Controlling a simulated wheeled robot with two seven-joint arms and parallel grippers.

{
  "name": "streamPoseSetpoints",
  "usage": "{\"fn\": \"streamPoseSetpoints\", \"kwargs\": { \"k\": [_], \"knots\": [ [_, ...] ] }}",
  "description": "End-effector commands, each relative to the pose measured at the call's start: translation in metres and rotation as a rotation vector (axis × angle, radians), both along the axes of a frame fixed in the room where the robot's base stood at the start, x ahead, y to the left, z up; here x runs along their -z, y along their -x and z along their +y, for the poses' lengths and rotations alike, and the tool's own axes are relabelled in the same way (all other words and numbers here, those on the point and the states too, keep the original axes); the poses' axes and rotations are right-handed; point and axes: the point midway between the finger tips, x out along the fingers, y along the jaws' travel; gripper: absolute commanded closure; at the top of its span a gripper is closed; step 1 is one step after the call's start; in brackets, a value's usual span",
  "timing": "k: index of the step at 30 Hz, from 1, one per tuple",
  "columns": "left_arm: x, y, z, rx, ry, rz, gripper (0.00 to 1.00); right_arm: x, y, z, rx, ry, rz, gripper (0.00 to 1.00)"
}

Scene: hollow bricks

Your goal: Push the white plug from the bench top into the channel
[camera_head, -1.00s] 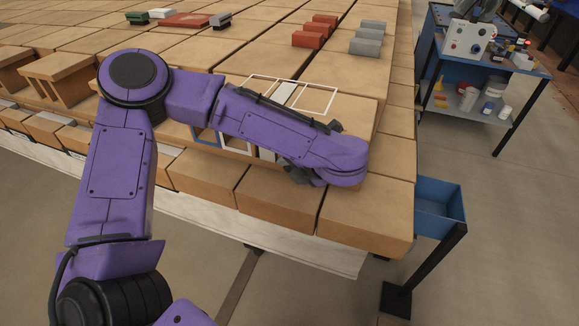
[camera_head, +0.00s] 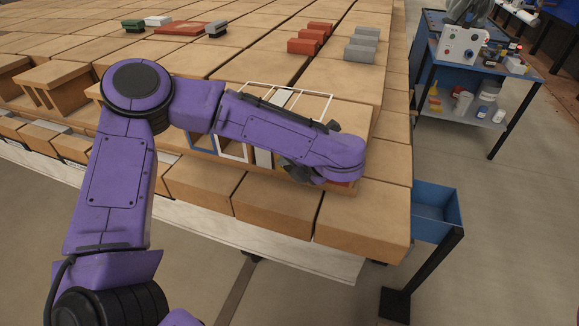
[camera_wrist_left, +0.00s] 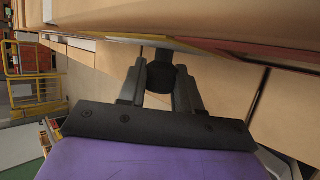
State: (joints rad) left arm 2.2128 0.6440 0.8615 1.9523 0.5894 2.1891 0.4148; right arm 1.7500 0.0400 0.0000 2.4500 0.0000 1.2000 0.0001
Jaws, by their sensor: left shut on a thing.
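A light brown hollow brick (camera_head: 345,112) sits at the bench's front edge, with framed channel mouths in its front face: a blue-edged one, a white-edged one (camera_head: 232,150) and a grey one. A bit of red edge shows at the right. My left gripper (camera_head: 297,170) is low in front of this face, partly hidden by my purple forearm. In the left wrist view, its fingers (camera_wrist_left: 160,85) are shut on a dark round-ended piece (camera_wrist_left: 161,74), close to coloured edges. A white block (camera_head: 158,20) lies far back on the bench top; I cannot tell whether it is the plug. My right gripper is out of view.
Red blocks (camera_head: 308,45) and grey blocks (camera_head: 362,45) lie farther back on the bench. A green block (camera_head: 133,25) and a red plate (camera_head: 181,28) lie at the back left. A blue bin (camera_head: 437,205) stands at the right, before a blue cart (camera_head: 470,85).

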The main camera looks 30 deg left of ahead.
Motion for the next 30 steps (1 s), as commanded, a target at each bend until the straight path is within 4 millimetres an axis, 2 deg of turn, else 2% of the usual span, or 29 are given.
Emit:
{"fn": "streamPoseSetpoints", "kwargs": {
  "k": [3, 4, 6, 17, 27, 30],
  "knots": [
    [0.000, -0.003, 0.001, 0.000, 0.000, 0.000, 0.97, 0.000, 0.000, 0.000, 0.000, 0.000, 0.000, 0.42],
    [0.000, -0.002, 0.001, 0.001, 0.000, 0.001, 0.57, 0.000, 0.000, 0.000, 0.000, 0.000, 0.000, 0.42],
    [0.000, -0.002, 0.001, 0.001, 0.000, 0.001, 0.37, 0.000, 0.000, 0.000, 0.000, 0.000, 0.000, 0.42],
    [-0.005, -0.001, -0.005, 0.003, -0.001, -0.001, 0.37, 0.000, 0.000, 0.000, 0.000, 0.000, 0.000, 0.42],
    [-0.055, 0.017, -0.059, 0.003, -0.002, -0.002, 0.37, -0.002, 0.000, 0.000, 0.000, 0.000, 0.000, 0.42],
    [-0.065, 0.020, -0.069, 0.001, -0.001, -0.001, 0.37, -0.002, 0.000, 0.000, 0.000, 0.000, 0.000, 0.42]
  ]
}}
